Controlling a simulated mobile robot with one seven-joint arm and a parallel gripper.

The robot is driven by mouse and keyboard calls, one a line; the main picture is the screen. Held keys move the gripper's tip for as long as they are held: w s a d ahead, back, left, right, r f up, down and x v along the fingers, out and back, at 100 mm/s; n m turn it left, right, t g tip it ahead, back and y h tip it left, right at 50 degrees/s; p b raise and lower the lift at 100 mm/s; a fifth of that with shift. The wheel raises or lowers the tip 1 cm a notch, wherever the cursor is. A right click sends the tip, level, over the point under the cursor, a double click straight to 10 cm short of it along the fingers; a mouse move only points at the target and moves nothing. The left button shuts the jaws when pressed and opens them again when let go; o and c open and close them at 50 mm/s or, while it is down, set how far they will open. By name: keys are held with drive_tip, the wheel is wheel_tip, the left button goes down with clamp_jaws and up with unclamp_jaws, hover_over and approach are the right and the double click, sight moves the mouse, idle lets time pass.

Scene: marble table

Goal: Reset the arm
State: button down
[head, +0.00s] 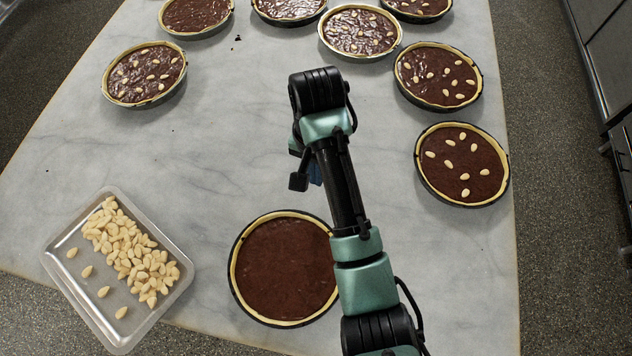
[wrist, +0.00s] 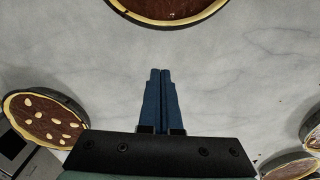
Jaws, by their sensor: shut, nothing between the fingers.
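My arm (head: 345,190) reaches out over the marble table from the lower right in the head view. In that view my gripper is mostly hidden under the wrist, with only a bit of blue showing. In the wrist view my gripper (wrist: 160,76) has its two blue fingers pressed together with nothing between them. It points at bare marble, apart from any tart. A plain chocolate tart (head: 285,268) stands just left of my forearm, with its right edge partly covered by the arm. A chocolate tart edge (wrist: 170,12) shows at the top of the wrist view.
A metal tray (head: 75,290) of almonds stands at the lower left. Almond-topped tarts stand at the right (head: 463,165), upper right (head: 437,76), top (head: 360,32) and upper left (head: 145,75). The marble (head: 220,130) in the middle is clear apart from small dark crumbs.

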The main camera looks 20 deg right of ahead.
drive_tip(key=shift+w+r, duration=0.1)
drive_tip(key=shift+r, duration=0.5)
